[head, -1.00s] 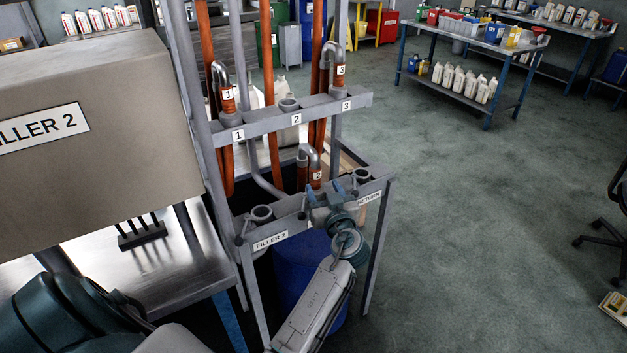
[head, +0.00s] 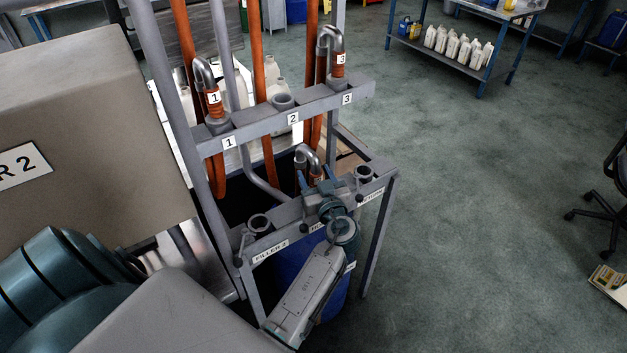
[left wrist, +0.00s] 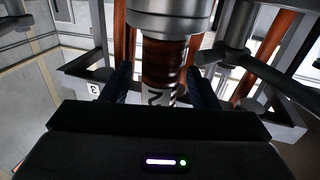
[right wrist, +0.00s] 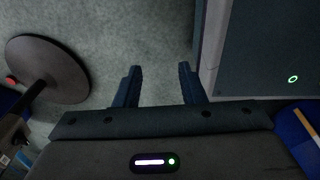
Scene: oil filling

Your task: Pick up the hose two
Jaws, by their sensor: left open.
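Hose two (head: 309,159) has a bent grey metal spout and an orange sleeve with a white label. It sits in the lower part of the rack, behind my left gripper (head: 319,184), which partly hides its sleeve. In the left wrist view, the sleeve of hose two (left wrist: 163,62) and its "2" label stand between the two fingertips of my left gripper (left wrist: 160,80). The fingers are apart, and whether either touches the hose is unclear. My right gripper (right wrist: 159,70) shows in the right wrist view, open and empty, above the floor.
Hose one (head: 214,98) and hose three (head: 337,62) stand in the rack's upper bar (head: 262,120). An empty holder (head: 260,224) sits at the Filler 2 label. A blue drum (head: 335,285) stands below. The floor to the right is clear up to a chair (head: 605,190).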

